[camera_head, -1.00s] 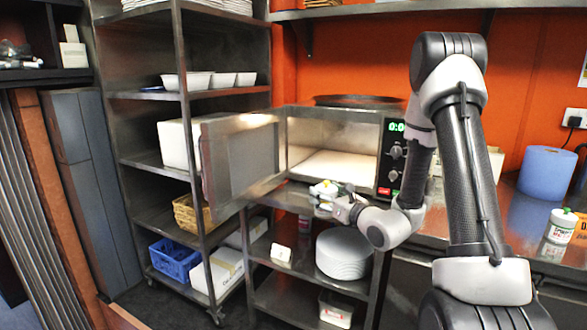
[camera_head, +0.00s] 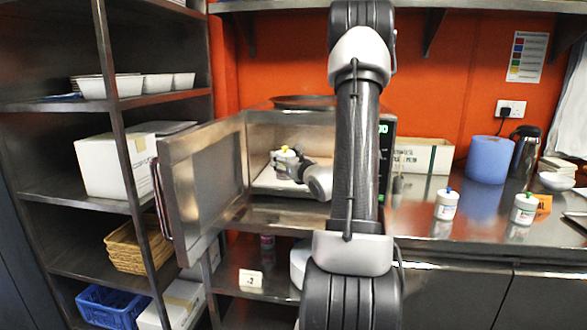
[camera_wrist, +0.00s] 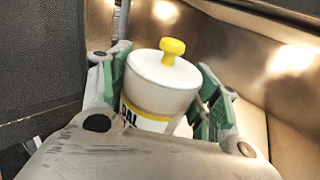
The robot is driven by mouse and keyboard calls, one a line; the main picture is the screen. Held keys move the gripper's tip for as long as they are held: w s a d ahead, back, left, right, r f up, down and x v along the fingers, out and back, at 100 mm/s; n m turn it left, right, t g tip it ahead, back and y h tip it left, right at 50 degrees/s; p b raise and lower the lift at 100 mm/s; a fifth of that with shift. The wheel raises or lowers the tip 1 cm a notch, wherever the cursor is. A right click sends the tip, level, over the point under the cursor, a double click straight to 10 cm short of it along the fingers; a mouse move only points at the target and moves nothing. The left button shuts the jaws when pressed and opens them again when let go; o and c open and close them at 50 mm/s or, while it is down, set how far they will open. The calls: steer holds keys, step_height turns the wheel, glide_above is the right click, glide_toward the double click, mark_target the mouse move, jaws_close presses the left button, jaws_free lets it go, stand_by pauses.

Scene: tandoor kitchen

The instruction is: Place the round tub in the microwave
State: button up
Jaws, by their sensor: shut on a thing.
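The round tub (camera_head: 287,153) is white with a yellow knob on its lid. My gripper (camera_head: 291,163) is shut on it, and the tub looks upright. In the wrist view the tub (camera_wrist: 160,82) sits between the green-padded fingers, with part of a printed label showing low on its side. The microwave (camera_head: 290,213) stands on the counter with its door (camera_head: 205,185) swung wide open to the left. The tub and gripper show within its opening, above the pale cavity floor. How deep they are is hard to tell. My arm hides the right part of the opening.
Two similar white tubs stand on the counter to the right, one with a blue knob (camera_head: 446,205) and another (camera_head: 524,208). A blue paper roll (camera_head: 489,160) and a flask (camera_head: 524,150) stand behind. Metal shelving (camera_head: 118,130) stands left of the open door.

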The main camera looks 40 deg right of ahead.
steer(key=w+d, duration=1)
steer(key=d, duration=0.2)
steer(key=shift+a+f, duration=0.1)
steer(key=shift+f, duration=3.4)
steer(key=shift+f, duration=0.15)
steer(key=o, duration=1.2)
